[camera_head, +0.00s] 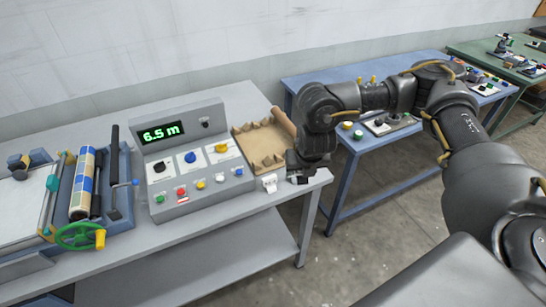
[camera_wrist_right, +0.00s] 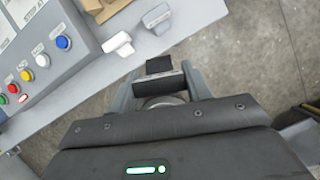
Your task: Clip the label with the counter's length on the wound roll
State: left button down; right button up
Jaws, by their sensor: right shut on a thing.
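The counter (camera_head: 161,132) on the grey console reads 6.5 m in green. The wound roll (camera_head: 82,185), banded in blue and cream, sits in the press at the left. My right gripper (camera_head: 298,178) is over the bench's right end, far from the roll. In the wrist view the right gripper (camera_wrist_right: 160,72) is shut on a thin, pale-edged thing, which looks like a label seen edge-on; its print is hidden. My left gripper is out of view.
The console (camera_head: 197,160) with buttons and knobs stands between roll and gripper. A cardboard tray (camera_head: 262,145) lies behind the labels. A green handwheel (camera_head: 78,236) and an upright dark bar (camera_head: 114,170) flank the roll. A blue table (camera_head: 355,185) stands at the right.

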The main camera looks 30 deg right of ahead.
jog(key=s+a+r+m+g+b, duration=0.2)
jog(key=s+a+m+g+b, duration=0.1)
jog(key=m, duration=1.3)
jog(key=s+a+r+m+g+y+b, duration=0.1)
jog(key=s+a+m+g+b, duration=0.3)
jog(key=m, duration=1.2)
jog(key=a+g, duration=0.2)
jog(key=a, duration=0.1)
jog(key=shift+r, duration=0.35)
